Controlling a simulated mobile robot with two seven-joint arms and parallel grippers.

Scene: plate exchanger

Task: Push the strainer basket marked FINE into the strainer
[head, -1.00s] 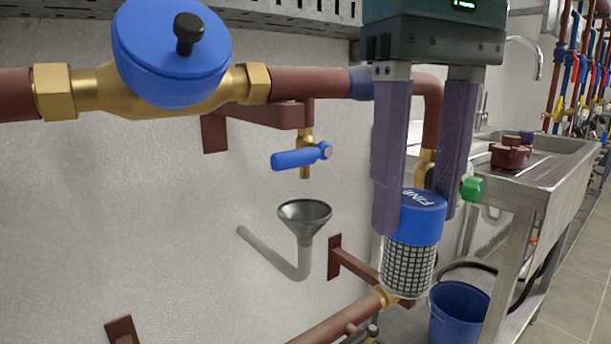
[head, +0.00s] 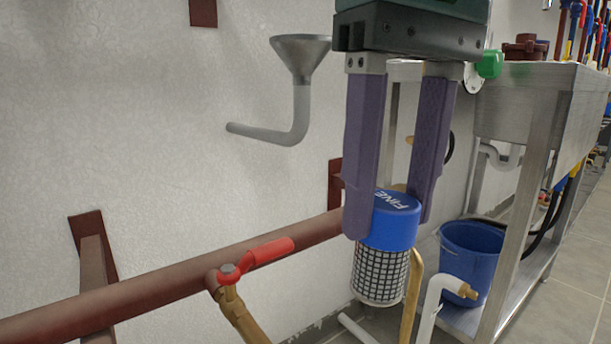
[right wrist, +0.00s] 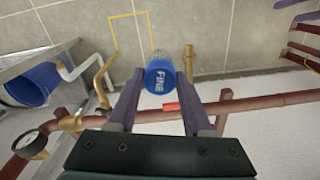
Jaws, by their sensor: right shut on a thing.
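The strainer basket marked FINE (head: 381,272) has a blue cap with white lettering above a grey mesh cylinder. My right gripper (head: 391,217) is shut on its blue cap and holds it upright, mesh down, in the air. I cannot make out the strainer for certain in either view, nor any opening for the basket.
A red-brown pipe (head: 150,290) with a red-handled valve (head: 268,252) runs along the wall, left of the basket. A grey funnel drain (head: 300,55) is above it. A blue bucket (head: 470,265) stands right, near the metal sink bench (head: 535,110). A gauge (right wrist: 30,143) shows at lower left.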

